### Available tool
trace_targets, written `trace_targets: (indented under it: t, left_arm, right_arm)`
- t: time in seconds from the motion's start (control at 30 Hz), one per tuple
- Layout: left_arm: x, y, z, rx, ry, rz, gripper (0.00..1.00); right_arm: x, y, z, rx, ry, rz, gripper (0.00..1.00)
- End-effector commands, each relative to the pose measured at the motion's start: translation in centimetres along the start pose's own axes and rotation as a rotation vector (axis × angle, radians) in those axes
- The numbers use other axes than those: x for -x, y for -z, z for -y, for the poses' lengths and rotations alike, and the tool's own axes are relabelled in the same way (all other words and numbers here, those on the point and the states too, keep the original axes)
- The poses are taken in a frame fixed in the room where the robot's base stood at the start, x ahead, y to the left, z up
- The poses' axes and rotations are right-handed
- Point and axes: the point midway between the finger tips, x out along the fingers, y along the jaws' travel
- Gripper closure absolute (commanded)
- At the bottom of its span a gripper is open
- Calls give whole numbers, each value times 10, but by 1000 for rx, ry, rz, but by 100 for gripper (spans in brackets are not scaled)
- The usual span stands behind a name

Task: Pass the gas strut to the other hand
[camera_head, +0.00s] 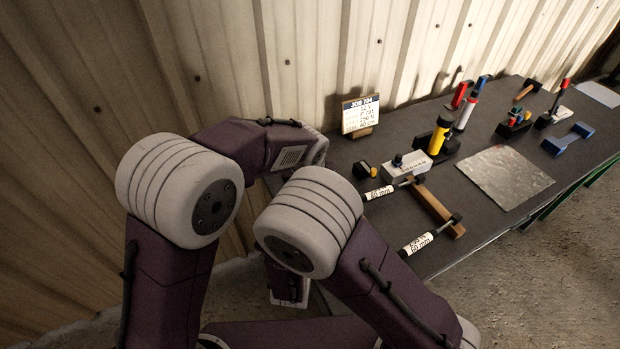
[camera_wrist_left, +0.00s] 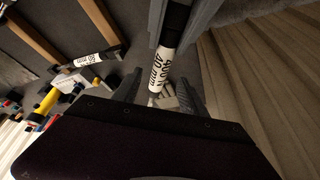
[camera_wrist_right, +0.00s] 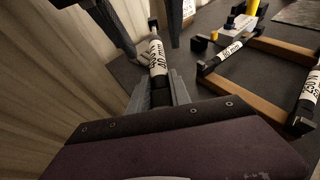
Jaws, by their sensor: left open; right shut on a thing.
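The gas strut, black with a white printed label, shows in the left wrist view (camera_wrist_left: 160,66) and in the right wrist view (camera_wrist_right: 157,58). My right gripper (camera_wrist_right: 161,92) is shut on its dark part, near one end. My left gripper (camera_wrist_left: 158,88) is open, with its fingers on either side of the strut's other end and gaps beside it. Its fingers also show at the top of the right wrist view. In the head view my arms hide both grippers and the held strut.
A job card (camera_head: 360,115), a grey block (camera_head: 407,165), a metal plate (camera_head: 505,177) and several tools stand beyond. A corrugated wall is close behind.

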Motion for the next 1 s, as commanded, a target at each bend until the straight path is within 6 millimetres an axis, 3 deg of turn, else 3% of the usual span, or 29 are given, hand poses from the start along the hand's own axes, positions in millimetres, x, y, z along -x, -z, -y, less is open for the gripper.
trace_targets:
  t: [0.2,0.57,0.73,0.83,0.87,0.9,0.93,1.0]
  left_arm:
    - [-33,0,0,0,0,0,50]
    - [-40,1,0,1,-1,-2,50]
    - [-39,1,0,0,0,-1,98]
    - [-39,0,0,0,0,-1,100]
    - [-39,1,0,0,-1,-2,100]
    - [-39,1,0,0,-1,-2,100]
    - [-39,1,0,0,-1,-2,100]
    - [-39,1,0,0,-1,-2,100]
  right_arm:
    - [0,-1,0,-1,0,2,100]
    - [0,-1,0,-1,0,2,100]
    - [0,-1,0,-1,0,2,100]
    - [0,-1,0,-1,0,1,100]
    - [0,-1,0,-1,0,1,73]
    - [0,-1,0,-1,0,1,62]
    - [0,-1,0,-1,0,1,54]
    - [0,0,0,0,0,1,51]
